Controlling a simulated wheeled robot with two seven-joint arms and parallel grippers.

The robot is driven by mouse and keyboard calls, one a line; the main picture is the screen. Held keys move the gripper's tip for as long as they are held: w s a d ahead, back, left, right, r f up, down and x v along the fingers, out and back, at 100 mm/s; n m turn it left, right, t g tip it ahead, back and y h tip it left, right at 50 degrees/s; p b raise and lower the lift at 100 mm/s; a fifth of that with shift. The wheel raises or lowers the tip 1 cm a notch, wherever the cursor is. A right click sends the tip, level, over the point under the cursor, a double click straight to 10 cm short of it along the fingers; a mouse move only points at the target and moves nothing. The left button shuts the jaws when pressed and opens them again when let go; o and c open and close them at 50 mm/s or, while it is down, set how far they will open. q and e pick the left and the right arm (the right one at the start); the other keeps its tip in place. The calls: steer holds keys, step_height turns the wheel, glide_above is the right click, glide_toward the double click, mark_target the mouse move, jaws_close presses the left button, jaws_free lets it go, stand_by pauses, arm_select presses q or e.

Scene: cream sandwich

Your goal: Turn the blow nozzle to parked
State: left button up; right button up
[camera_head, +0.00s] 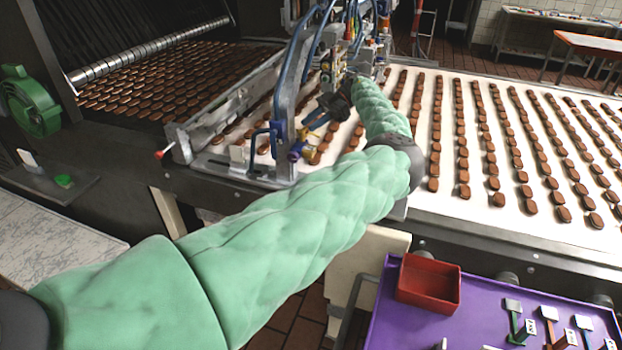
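My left arm, in a padded green sleeve, reaches from the lower left to the machine frame (287,95) over the conveyor. My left gripper (322,112) is small and dark, at the frame's right side, just above the rows of biscuits. A small part with blue and orange (314,124) shows right at its fingertips; it may be the blow nozzle, but I cannot tell. A blue fitting with a yellow end (297,151) sits lower on the frame. Whether the fingers are open or shut is too small to see. My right gripper is out of view.
The white conveyor (480,210) carries many rows of brown biscuits. Hoses and valves (350,35) crowd the frame's top. A purple tray (390,325) at lower right holds a red bin (429,283) and several small tools. A red-tipped lever (160,154) sticks out left.

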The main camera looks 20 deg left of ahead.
arm_select(q)
steer(key=shift+s+d+f+m+t+y+b, duration=0.1)
steer(key=shift+s+d+m+t+y+b, duration=0.1)
steer(key=shift+m+t+y+b, duration=0.6)
steer(key=shift+g+b, duration=0.3)
steer(key=shift+s+d+m+t+y+b, duration=0.2)
steer(key=shift+m+t+y+b, duration=0.35)
steer(key=shift+m+t, duration=0.2)
steer(key=shift+s+d+m+t+y, duration=0.1)
steer(key=shift+s+m+t+y, duration=0.1)
steer(key=shift+m+t+y, duration=0.35)
